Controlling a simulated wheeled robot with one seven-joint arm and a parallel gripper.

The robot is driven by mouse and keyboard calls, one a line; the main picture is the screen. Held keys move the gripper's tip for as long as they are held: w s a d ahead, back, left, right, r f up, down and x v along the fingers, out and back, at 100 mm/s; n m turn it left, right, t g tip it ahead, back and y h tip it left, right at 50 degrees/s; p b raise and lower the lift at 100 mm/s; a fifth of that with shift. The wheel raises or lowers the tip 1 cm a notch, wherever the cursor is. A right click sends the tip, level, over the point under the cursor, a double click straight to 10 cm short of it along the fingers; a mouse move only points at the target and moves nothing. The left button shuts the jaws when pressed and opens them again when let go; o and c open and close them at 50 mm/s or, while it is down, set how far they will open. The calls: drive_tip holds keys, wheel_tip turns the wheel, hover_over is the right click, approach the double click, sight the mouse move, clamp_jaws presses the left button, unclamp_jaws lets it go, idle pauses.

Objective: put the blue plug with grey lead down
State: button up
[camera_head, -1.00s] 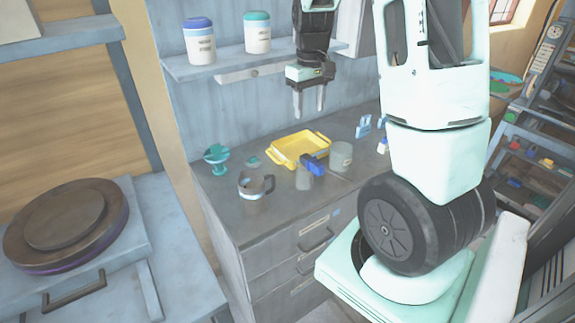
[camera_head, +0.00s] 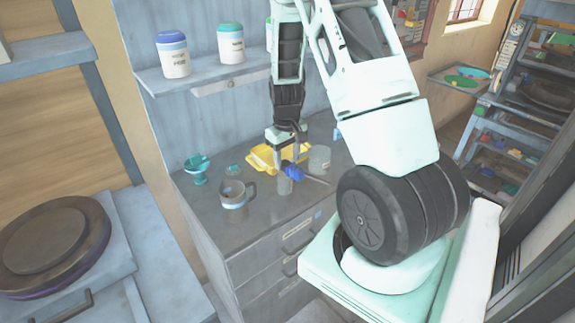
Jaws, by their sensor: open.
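The blue plug (camera_head: 293,171) is at the middle of the grey counter, beside or on top of a small grey cylinder (camera_head: 284,186); I cannot tell which. A thin grey lead (camera_head: 317,180) runs from it to the right. My gripper (camera_head: 287,161) points down from above with its fingers open. Its fingertips are at or just above the plug, partly in front of the yellow tray (camera_head: 263,155). Whether the fingers are around the plug or behind it is not clear.
A grey cup (camera_head: 319,160) stands close to the right of the plug. The counter's front is clear.

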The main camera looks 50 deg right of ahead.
drive_tip(key=shift+f, duration=1.3)
drive_tip(key=shift+c, duration=0.3)
drive_tip(key=c, duration=0.9)
drive_tip(key=shift+c, duration=0.5)
drive_tip(key=shift+r, duration=0.15)
